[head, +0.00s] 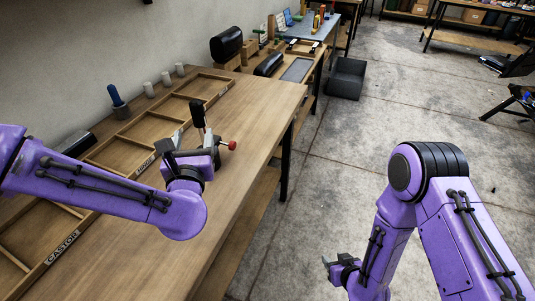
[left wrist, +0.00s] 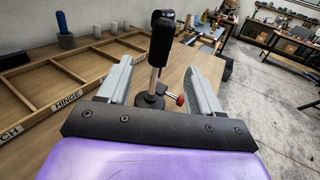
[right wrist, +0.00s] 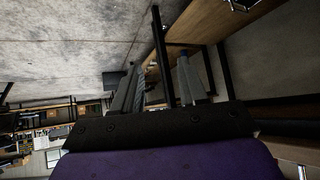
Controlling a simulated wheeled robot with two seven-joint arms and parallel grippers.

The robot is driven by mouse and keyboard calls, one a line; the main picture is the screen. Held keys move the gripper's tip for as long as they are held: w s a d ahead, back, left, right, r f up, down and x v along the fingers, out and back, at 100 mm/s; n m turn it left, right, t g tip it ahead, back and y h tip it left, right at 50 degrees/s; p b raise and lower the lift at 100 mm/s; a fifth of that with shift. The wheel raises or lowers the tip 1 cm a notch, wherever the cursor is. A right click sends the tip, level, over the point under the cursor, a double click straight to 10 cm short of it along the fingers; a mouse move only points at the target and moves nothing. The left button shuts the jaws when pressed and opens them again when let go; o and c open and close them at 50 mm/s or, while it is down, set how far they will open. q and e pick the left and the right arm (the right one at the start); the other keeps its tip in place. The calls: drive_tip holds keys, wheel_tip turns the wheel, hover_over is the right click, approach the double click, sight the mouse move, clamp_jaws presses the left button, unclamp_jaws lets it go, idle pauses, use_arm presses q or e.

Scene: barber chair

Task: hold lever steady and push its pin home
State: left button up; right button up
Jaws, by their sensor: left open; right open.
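The lever (head: 198,114) stands upright on the wooden bench, with a black grip on top. In the left wrist view its grip (left wrist: 162,40) rises above a pale shaft and a dark round base (left wrist: 149,101). The pin's red knob (head: 232,145) sticks out to the right of the lever; it also shows in the left wrist view (left wrist: 181,99). My left gripper (left wrist: 158,68) is open, with the lever seen between its fingers; contact cannot be told. My right gripper (head: 329,265) is open and empty, low beside the bench over the floor.
A compartment tray (head: 62,248) with labels such as CASTOR and HINGE runs along the wall side of the bench (head: 262,100). Grey cylinders (head: 149,90) and a blue-handled tool (head: 117,99) stand behind it. The bench's right edge drops to open concrete floor (head: 330,170).

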sight(197, 118)
drive_tip(key=w+a+r+n+t+y, duration=0.2)
drive_tip(key=w+a+r+n+y, duration=0.3)
drive_tip(key=w, duration=0.5)
use_arm(q)
drive_tip(key=w, duration=1)
drive_tip(key=shift+w+a, duration=0.2)
drive_tip(key=shift+a, duration=0.2)
use_arm(e)
drive_tip(key=w+a+r+n+g+y, duration=0.2)
drive_tip(key=w+a+r+n+y, duration=0.3)
drive_tip(key=r+n, duration=0.5)
drive_tip(key=w+a+r+n+g+y, duration=0.2)
drive_tip(key=w+a+r+n+y, duration=0.3)
drive_tip(key=a+r+n, duration=0.4)
drive_tip(key=r+n, duration=0.1)
drive_tip(key=n, duration=0.3)
drive_tip(key=shift+a, duration=0.15)
drive_tip(key=shift+w, duration=0.1)
use_arm(q)
clamp_jaws()
drive_tip(key=shift+o, duration=0.5)
unclamp_jaws()
